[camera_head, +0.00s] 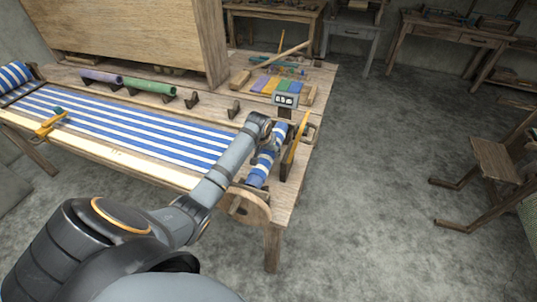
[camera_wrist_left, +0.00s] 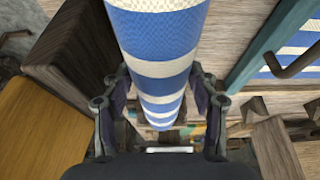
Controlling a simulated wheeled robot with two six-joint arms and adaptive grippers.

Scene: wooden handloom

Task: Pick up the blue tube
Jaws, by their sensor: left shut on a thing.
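The blue tube shows as a blue-and-white striped roll (camera_head: 262,168) near the right end of the loom table in the head view. In the left wrist view the striped tube (camera_wrist_left: 165,65) runs from the top edge down between the two fingers. My left gripper (camera_head: 274,143) is at the tube's upper part, partly hidden by my own arm. In the left wrist view the left gripper (camera_wrist_left: 160,102) has one finger on each side of the tube and is shut on it. My right gripper is not in view.
Striped cloth (camera_head: 130,128) covers the loom bed. A purple tube (camera_head: 100,77) and a green tube (camera_head: 150,87) lie on supports behind it. A wooden disc (camera_head: 250,207) and an upright yellow-brown board (camera_head: 297,143) flank the striped tube. Open floor lies right of the table.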

